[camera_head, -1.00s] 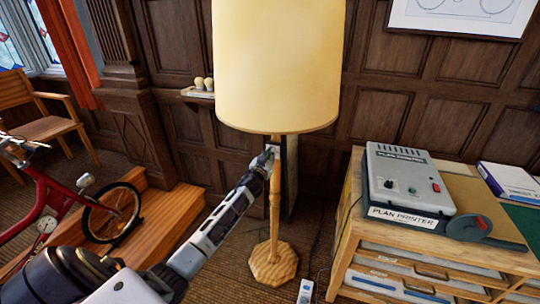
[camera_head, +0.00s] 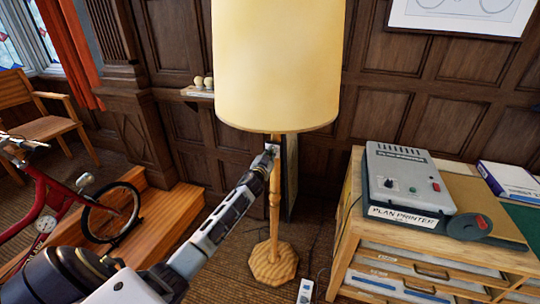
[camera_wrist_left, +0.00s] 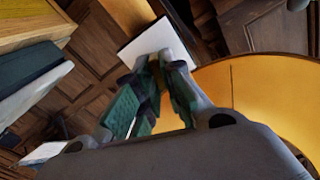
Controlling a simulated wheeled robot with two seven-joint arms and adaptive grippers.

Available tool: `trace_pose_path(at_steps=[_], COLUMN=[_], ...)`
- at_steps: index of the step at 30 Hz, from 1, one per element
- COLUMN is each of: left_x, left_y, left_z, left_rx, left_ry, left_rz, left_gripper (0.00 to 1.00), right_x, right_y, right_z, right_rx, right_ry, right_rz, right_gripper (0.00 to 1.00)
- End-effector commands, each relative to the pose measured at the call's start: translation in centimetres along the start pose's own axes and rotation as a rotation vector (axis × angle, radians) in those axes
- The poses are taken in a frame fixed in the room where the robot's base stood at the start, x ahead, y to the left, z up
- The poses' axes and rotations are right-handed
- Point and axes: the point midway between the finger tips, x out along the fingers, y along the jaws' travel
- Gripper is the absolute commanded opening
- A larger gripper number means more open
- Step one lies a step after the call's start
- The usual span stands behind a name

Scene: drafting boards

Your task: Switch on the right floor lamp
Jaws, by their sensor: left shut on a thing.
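One floor lamp stands in the middle of the head view, with a large cream shade (camera_head: 278,70), a turned wooden pole (camera_head: 274,205) and an octagonal wooden base (camera_head: 273,262). My left gripper (camera_head: 270,152) is at the pole just under the shade, by a small pale plate. In the left wrist view the fingers (camera_wrist_left: 158,75) come together in front of a white plate (camera_wrist_left: 155,42), with the yellow shade (camera_wrist_left: 265,95) to the right. They are shut on a small part there, mostly hidden by the fingertips. Whether the lamp is lit is unclear. My right gripper is out of view.
A wooden cabinet (camera_head: 345,235) with a plan printer (camera_head: 408,185) stands right of the lamp. A red bicycle (camera_head: 50,200), wooden steps (camera_head: 170,215) and a chair (camera_head: 45,125) are on the left. A white device (camera_head: 305,291) lies on the floor.

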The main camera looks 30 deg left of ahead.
Motion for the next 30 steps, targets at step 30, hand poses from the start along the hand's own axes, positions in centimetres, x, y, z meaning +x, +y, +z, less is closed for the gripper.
trace_pose_path(at_steps=[30], left_x=[0.15], left_y=[0.59], left_z=[-0.17], left_rx=[0.880], left_ry=[0.008], left_rz=[-0.005], left_gripper=[0.00], right_x=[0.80], right_y=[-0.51], right_z=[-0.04], right_rx=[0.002], right_ry=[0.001], right_rz=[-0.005], right_gripper=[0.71])
